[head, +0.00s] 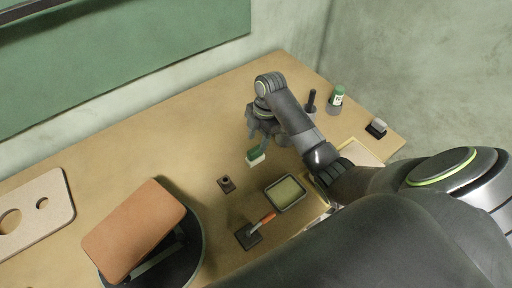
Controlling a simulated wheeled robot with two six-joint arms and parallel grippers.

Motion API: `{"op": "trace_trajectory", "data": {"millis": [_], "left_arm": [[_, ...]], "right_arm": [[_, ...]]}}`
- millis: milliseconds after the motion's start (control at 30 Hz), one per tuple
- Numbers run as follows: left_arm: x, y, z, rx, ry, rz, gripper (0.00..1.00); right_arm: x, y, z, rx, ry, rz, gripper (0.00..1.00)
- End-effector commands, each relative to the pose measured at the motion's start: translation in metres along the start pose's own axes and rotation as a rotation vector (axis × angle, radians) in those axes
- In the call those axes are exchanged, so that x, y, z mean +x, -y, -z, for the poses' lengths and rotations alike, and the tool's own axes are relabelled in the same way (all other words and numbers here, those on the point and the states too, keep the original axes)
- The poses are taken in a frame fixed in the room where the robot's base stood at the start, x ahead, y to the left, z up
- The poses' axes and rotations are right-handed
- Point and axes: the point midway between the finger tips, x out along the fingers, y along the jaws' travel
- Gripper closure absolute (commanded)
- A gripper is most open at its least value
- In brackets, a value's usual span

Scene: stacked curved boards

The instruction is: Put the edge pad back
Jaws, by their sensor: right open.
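A small block with a green top and a pale lower part (256,157), which looks like the edge pad, is at the middle of the bench. My right gripper (268,138) is open, with its fingers pointing down just above and behind this block. I cannot tell whether a finger touches it. A small dark square holder with a hole (226,184) sits to the block's lower left. My left gripper is not in view.
A tan curved board (135,228) rests on a round dark stand at the lower left. A shallow tray (285,193) and an orange-handled tool (262,222) on a dark base lie at front. A green-labelled bottle (337,97) and dark peg (311,101) stand at right. The bench's back middle is clear.

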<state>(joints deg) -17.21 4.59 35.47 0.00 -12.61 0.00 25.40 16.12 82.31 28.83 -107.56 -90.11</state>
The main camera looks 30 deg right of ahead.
Motion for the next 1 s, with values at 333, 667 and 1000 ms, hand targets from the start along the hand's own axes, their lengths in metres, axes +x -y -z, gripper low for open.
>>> {"op": "trace_trajectory", "data": {"millis": [333,667,1000], "left_arm": [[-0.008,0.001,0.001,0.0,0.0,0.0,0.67],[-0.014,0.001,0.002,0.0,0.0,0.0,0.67],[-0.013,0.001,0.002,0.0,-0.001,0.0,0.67]], "right_arm": [[-0.068,0.0,0.001,0.001,0.0,0.001,0.55],[-0.074,0.0,0.0,0.001,-0.001,0.0,0.55],[-0.073,0.0,0.0,0.001,0.0,0.0,0.55]]}}
